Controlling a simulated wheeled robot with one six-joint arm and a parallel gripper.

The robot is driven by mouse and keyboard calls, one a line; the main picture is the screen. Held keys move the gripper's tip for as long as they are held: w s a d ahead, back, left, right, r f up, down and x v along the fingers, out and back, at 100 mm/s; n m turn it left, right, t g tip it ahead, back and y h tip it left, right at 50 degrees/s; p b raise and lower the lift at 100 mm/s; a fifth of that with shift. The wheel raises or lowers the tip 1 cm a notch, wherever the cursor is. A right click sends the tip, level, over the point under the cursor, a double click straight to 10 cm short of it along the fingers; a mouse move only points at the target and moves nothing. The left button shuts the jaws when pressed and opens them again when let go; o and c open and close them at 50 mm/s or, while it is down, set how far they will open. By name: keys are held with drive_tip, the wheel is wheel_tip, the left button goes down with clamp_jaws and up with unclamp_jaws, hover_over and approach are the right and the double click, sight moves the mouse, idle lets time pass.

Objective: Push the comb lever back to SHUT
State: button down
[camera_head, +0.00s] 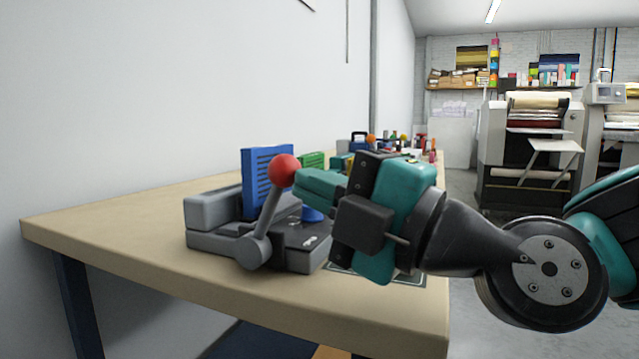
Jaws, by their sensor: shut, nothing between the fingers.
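The comb lever (269,215) is a grey arm with a red ball knob (284,170) on top. It stands up from the front side of a grey comb binding machine (212,240), leaning a little to the right. My gripper (300,182), with teal fingers, is right of the knob, its fingertips close beside it. I cannot tell whether they touch it. The fingers are shut and hold nothing. The SHUT marking cannot be read, and my gripper hides the machine's right part.
The machine stands on a wooden table (120,236) against a white wall. A blue slotted upright piece (263,168) rises behind the lever. Green boxes (313,159) and small coloured items crowd the table's far end. The table's left end is clear.

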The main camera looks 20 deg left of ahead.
drive_tip(key=shift+r, duration=0.15)
drive_tip(key=a+r+h+p, duration=0.1)
drive_tip(key=r+p, duration=0.1)
drive_tip(key=p, duration=0.2)
drive_tip(key=shift+a+n+g+h, duration=0.25)
drive_tip(key=shift+n+g+h, duration=0.05)
drive_tip(key=shift+g, duration=0.1)
drive_tip(key=shift+w+a+r+n+g+h+p, duration=0.1)
drive_tip(key=shift+a+r+n+g+h+p, duration=0.15)
drive_tip(key=shift+a+h+p, duration=1.65)
drive_tip(key=shift+w+a+r+n+g+h+p, duration=0.2)
drive_tip(key=shift+a+h+p, duration=0.65)
drive_tip(key=shift+p, duration=2.1)
drive_tip(key=shift+w+a+r+n+g+h+p, duration=0.2)
drive_tip(key=shift+a+h+p, duration=1.15)
drive_tip(key=shift+p, duration=1.1)
drive_tip(key=shift+s+d+f, duration=0.1)
drive_tip(key=shift+s+f, duration=0.05)
drive_tip(key=v, duration=1.4)
drive_tip(key=shift+d, duration=0.2)
